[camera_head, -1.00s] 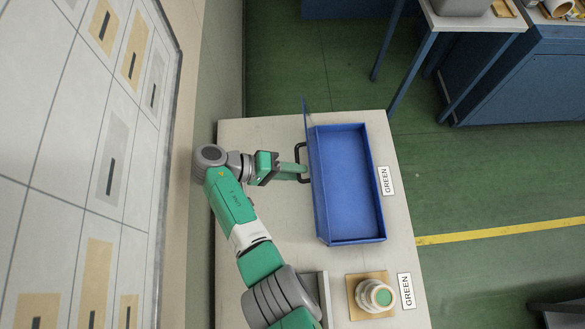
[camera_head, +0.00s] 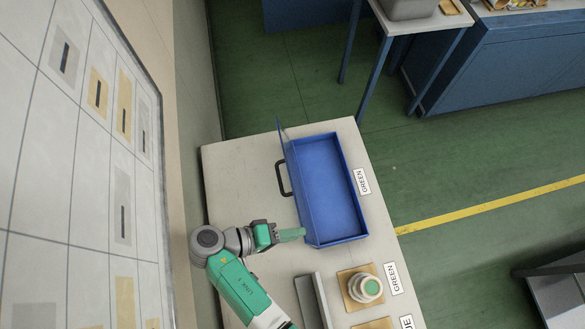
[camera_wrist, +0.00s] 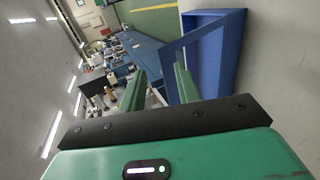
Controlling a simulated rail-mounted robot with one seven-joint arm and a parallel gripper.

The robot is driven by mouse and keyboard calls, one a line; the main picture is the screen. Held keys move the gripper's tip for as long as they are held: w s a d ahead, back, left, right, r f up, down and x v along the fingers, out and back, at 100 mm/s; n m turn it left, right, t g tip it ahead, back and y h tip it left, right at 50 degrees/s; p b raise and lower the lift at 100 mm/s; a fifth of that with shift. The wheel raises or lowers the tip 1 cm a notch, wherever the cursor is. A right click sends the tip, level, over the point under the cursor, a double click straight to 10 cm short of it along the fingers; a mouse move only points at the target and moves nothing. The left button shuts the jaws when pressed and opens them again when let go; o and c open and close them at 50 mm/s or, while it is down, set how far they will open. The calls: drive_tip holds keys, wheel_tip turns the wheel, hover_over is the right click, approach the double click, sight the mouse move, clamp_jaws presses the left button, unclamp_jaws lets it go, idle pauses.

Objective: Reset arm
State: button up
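My gripper (camera_head: 291,235) has green fingers and sits beside the near left corner of the blue box (camera_head: 362,205). The wrist view shows its two fingers (camera_wrist: 159,86) apart with nothing between them. The box is open and empty on the pale table (camera_head: 235,165). Its blue front flap stands tilted out on the left, with a black handle (camera_head: 282,179) on it. The handle is clear of my gripper. The box also shows in the wrist view (camera_wrist: 222,17), close to the right finger. I cannot tell whether finger and box touch.
A white container with a green top (camera_head: 371,287) stands on a wooden square near the front. A grey metal piece (camera_head: 309,300) lies beside it. A wall board (camera_head: 75,150) is at left. A blue bench (camera_head: 500,65) stands behind.

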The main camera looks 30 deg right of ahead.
drive_tip(key=shift+s+a+r, duration=0.1)
drive_tip(key=shift+s+a, duration=0.05)
drive_tip(key=shift+s, duration=0.6)
drive_tip(key=w+a+r+n+t+y+p, duration=0.1)
drive_tip(key=w+a+r+t+y+p, duration=0.2)
drive_tip(key=w+r+t, duration=0.75)
drive_tip(key=w+a+r+t+y+p, duration=0.2)
drive_tip(key=w+r+t+y, duration=0.15)
drive_tip(key=w+r, duration=1.25)
drive_tip(key=s+a+r+t+y+p, duration=0.1)
drive_tip(key=s+r+t, duration=0.15)
drive_tip(key=r, duration=0.85)
drive_tip(key=s+a+r+n+t+y, duration=0.15)
drive_tip(key=r+t, duration=0.25)
drive_tip(key=r, duration=0.7)
drive_tip(key=s+r+t+y+p, duration=0.1)
drive_tip(key=s+r+t, duration=0.15)
drive_tip(key=r, duration=0.75)
drive_tip(key=s+r+t+y, duration=0.1)
drive_tip(key=s+r+t, duration=0.2)
drive_tip(key=s+r, duration=0.2)
drive_tip(key=s+a+r+n+t+y, duration=0.1)
drive_tip(key=s+r+t+y, duration=0.1)
drive_tip(key=s+r, duration=0.3)
wheel_tip(320, 180, up, 5)
drive_tip(key=shift+a+f+t+p, duration=0.15)
drive_tip(key=shift+a+t+p, duration=0.05)
drive_tip(key=shift+t+p, duration=0.3)
